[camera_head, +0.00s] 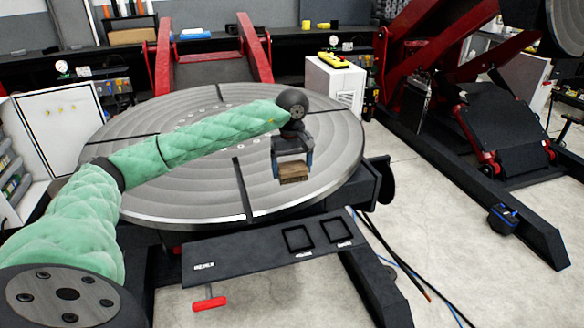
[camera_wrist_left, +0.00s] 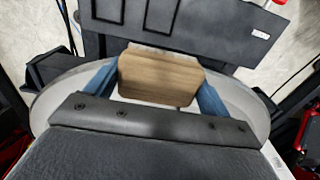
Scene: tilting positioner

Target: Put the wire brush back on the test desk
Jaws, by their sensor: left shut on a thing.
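The wire brush (camera_head: 293,176) shows as a brown wooden block between the blue fingers of my left gripper (camera_head: 292,165). The gripper is shut on it and holds it over the near right part of the round grooved table. In the left wrist view the brush (camera_wrist_left: 160,78) sits between both fingers; its bristles are hidden or too small to tell. A dark flat desk (camera_head: 245,257) with two square outlines and a small white label lies in front of the round table; it also shows in the left wrist view (camera_wrist_left: 225,28). My right gripper is not in view.
The round grey table (camera_head: 180,192) fills the middle under my left arm. A red-handled tool (camera_head: 209,303) is at the desk's front edge. Black and blue cables (camera_head: 400,262) run on the floor at right. A white cabinet (camera_head: 335,80) stands behind the table.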

